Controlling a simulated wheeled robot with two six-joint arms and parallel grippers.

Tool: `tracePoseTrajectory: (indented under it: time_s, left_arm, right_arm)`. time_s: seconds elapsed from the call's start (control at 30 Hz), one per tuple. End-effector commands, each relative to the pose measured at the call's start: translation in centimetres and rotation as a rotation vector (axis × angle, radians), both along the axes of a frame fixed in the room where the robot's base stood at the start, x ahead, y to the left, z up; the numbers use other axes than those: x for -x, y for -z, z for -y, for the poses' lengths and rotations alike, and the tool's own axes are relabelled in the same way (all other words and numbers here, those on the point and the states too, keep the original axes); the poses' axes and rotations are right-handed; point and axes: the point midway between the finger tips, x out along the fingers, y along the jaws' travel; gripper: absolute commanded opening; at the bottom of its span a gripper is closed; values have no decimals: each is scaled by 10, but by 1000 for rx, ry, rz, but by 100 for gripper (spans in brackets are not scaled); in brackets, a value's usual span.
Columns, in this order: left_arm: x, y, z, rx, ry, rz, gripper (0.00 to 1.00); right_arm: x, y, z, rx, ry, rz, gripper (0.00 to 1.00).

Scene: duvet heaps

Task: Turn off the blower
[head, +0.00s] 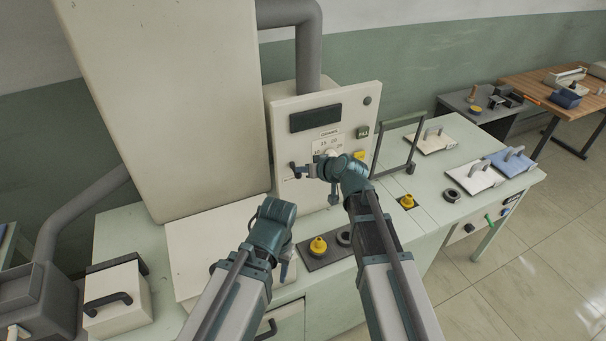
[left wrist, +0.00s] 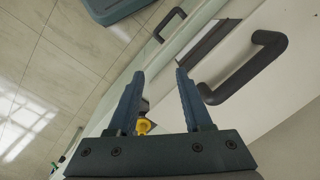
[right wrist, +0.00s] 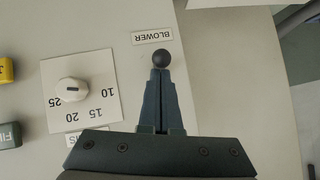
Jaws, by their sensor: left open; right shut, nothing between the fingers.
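In the right wrist view a small dark ball-ended lever (right wrist: 162,57) sits on the cream control panel (right wrist: 215,90) beside the label BLOWER (right wrist: 152,36). My right gripper (right wrist: 161,74) is shut and empty. Its fingertips are right at the ball, overlapping its edge; I cannot tell whether they touch. The fingers hide whatever lies below the ball. In the head view my right gripper (head: 301,171) is at the lower left of the panel (head: 350,105). My left gripper (head: 286,268) is low over the bench front; in the left wrist view it (left wrist: 158,76) is open and empty.
A white dial (right wrist: 73,90) is left of the lever in the right wrist view, with yellow (right wrist: 6,70) and green (right wrist: 9,135) buttons beyond. A yellow knob (head: 318,245) stands on the bench near my left arm.

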Motion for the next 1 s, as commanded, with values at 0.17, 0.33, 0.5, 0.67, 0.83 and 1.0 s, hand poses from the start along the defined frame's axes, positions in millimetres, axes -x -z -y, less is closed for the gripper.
tracePoseTrajectory:
  time_s: [0.17, 0.33, 0.5, 0.67, 0.83, 1.0]
  left_arm:
    - [0, 36, 0, 0, -1, 0, 50]
    - [0, 56, 0, 0, -2, 0, 50]
    - [0, 59, 0, 0, -2, 0, 50]
    - [0, 60, 0, 0, -2, 0, 50]
    - [0, 61, 0, 0, -2, 0, 50]
    - [0, 61, 0, 0, -2, 0, 50]
  right_arm:
    - [5, 17, 2, -41, 1, 94, 0]
    - [6, 20, 3, -73, 3, 175, 0]
    - [6, 20, 3, -78, 4, 190, 0]
    - [6, 22, 3, -78, 4, 189, 0]
    - [6, 23, 3, -77, 3, 188, 0]
    - [6, 23, 3, -76, 3, 187, 0]
